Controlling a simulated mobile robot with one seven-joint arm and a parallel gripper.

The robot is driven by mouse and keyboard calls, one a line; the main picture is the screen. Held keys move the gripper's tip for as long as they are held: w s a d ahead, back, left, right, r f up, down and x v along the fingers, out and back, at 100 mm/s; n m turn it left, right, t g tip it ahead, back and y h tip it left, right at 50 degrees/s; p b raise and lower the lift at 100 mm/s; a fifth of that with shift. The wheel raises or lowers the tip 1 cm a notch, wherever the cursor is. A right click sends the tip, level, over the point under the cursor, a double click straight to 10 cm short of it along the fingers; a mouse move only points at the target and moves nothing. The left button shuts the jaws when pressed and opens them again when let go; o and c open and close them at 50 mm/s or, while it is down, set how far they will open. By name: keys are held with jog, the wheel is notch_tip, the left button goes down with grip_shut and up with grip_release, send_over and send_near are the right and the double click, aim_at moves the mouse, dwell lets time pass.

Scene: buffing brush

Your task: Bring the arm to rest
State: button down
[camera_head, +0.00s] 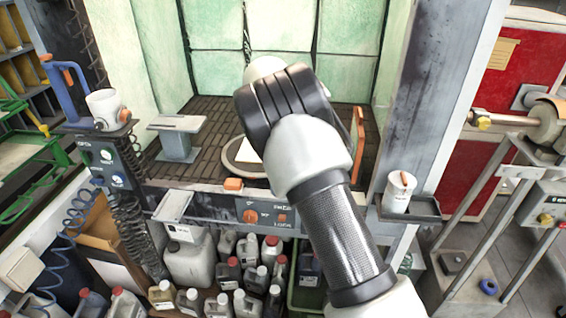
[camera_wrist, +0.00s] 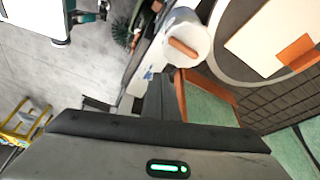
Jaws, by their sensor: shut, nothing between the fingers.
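My arm crosses the middle of the head view, in front of the booth (camera_head: 215,62). It bends at a dark joint, and my gripper is hidden behind it there. In the wrist view my gripper (camera_wrist: 160,88) shows as dark fingers close together, shut and empty. Its dark body with a green light lies below them. The fingers point towards a white cup (camera_wrist: 199,28) with an orange-brown piece in it, apart from it as far as I can tell. An orange panel (camera_wrist: 217,88) is right beside the fingers.
In the head view, the orange panel (camera_head: 358,143) stands at the booth's right side. A white cup (camera_head: 397,195) sits on a small ledge at the right post. Several bottles (camera_head: 222,275) crowd below the booth. A machine with metal rails (camera_head: 505,190) stands at the right.

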jog(key=w+v, duration=0.1)
jog(key=v, duration=0.8)
jog(key=s+d+r+n+t+y, duration=0.2)
jog(key=s+d+r+n+y, duration=0.3)
jog(key=s+d+r, duration=0.75)
jog(key=s+f+n+t, duration=0.1)
jog(key=s+n, duration=0.4)
jog(key=s, duration=0.7)
jog(key=s+f+n+t+h, duration=0.1)
jog(key=s+f+n, duration=0.2)
jog(key=s, duration=0.9)
jog(key=shift+s+d+n+t, duration=0.2)
jog(key=shift+s+n+t, duration=0.15)
jog(key=shift+n, duration=0.65)
